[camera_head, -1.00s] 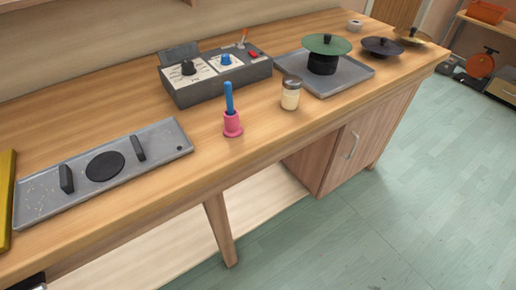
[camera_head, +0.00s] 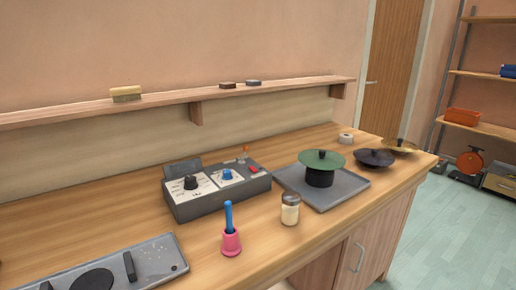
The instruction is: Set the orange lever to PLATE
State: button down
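The orange lever (camera_head: 244,150) is a small upright stick at the back right of a grey control box (camera_head: 219,201) on the wooden counter. The box also has a black knob (camera_head: 191,182) and a blue knob (camera_head: 226,173) on white labelled panels, and a red part (camera_head: 254,169) in front of the lever. The label wording is too small to read, so I cannot tell which setting the lever is at. My gripper is not in view.
A pink holder with a blue handle (camera_head: 231,242) and a lidded jar (camera_head: 290,210) stand before the box. Right of it, a grey tray (camera_head: 345,188) bears a green disc (camera_head: 322,159) on a black base. A shelf (camera_head: 215,94) runs above. Bare counter (camera_head: 90,222) lies left.

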aim_at(246, 148)
jog(key=i+l, duration=0.2)
jog(key=l, duration=0.15)
jog(key=i+l, duration=0.35)
jog(key=l, duration=0.3)
